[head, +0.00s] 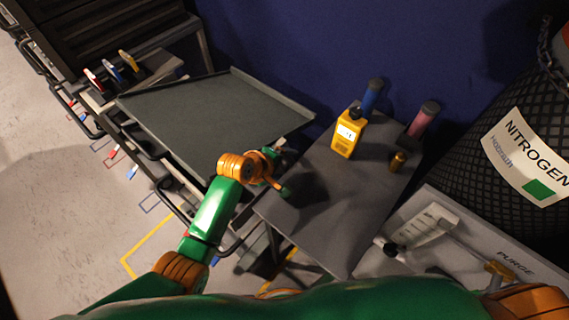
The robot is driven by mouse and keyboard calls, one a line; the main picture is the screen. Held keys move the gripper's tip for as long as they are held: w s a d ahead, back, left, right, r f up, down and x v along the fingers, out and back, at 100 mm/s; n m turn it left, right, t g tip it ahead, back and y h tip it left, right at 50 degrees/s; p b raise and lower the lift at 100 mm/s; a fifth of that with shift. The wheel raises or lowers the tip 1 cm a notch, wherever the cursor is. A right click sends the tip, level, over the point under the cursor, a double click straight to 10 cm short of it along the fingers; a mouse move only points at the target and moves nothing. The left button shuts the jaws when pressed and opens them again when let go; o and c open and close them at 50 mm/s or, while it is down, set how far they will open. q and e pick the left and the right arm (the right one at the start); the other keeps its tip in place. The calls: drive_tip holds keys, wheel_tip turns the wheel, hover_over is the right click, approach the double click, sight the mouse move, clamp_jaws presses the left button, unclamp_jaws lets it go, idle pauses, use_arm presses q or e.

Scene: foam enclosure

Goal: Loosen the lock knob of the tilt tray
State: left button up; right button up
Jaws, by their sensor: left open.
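The tilt tray (200,112) is a wide, dark grey-green tray with a raised lip along its far and right edges. It is at the left middle of the head view. My left gripper (280,170) is open at the tray's near right corner, just left of the grey table. I cannot make out the lock knob; it may be hidden behind my gripper and wrist. I cannot tell whether the gripper touches the tray. My right gripper is out of view.
A nitrogen tank (480,130) stands far right. A PURGE panel (480,250) is at lower right.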

sight(283, 166)
use_arm(q)
drive_tip(key=c, duration=1.3)
drive_tip(key=shift+s+f+t+h, duration=0.15)
drive_tip(key=shift+f+t+h, duration=0.05)
drive_tip(key=shift+t+h, duration=0.1)
clamp_jaws()
drive_tip(key=shift+f+t+h+b, duration=0.15)
drive_tip(key=shift+t+h+b, duration=0.4)
drive_tip(key=shift+t+h, duration=0.05)
drive_tip(key=o, duration=1.3)
unclamp_jaws()
drive_tip(key=shift+r, duration=0.2)
drive_tip(key=p+v, duration=0.2)
drive_tip(key=v, duration=0.4)
drive_tip(key=shift+s+a+r, duration=0.25)
drive_tip(key=shift+s+a, duration=0.05)
drive_tip(key=shift+a, duration=0.1)
